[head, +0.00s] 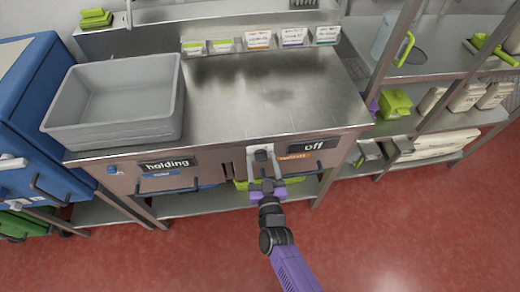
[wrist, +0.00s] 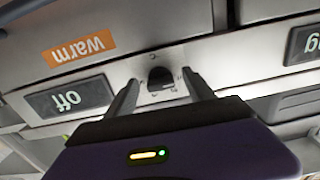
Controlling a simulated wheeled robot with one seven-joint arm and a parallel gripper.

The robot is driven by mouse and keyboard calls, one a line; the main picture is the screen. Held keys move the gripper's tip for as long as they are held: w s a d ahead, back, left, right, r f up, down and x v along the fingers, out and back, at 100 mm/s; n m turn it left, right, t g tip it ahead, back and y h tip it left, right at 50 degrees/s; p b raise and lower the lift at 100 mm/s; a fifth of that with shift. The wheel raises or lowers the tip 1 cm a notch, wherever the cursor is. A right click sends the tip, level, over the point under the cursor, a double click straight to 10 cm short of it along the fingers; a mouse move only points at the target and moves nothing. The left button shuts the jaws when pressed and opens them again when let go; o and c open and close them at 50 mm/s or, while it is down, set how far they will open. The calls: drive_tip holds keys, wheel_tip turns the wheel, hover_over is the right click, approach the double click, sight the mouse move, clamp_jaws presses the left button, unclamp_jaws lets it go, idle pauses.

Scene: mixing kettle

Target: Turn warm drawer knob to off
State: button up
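The black warm drawer knob (head: 262,155) sits on a light plate on the counter front, left of the orange warm label (head: 295,155) and the dark display reading "off" (head: 313,146). My gripper (head: 264,166) is in front of the knob, partly covering the plate. The wrist view, which is upside down, shows the knob (wrist: 160,78) between the two fingertips of my gripper (wrist: 161,79), with a gap on each side. The gripper is open and holds nothing. The "off" display (wrist: 68,97) and warm label (wrist: 78,50) also show there. Whether the fingertips reach past the knob's face is unclear.
A second display reads "holding" (head: 166,164) on the left drawer. Drawer handles (head: 167,191) stick out below. A grey bin (head: 115,103) stands on the counter (head: 270,92). A blue cabinet (head: 35,120) is at left, shelves at right. The red floor (head: 400,230) in front is clear.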

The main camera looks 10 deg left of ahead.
drive_tip(key=p+v, duration=0.2)
drive_tip(key=v, duration=0.5)
drive_tip(key=shift+p, duration=0.35)
idle(0.5)
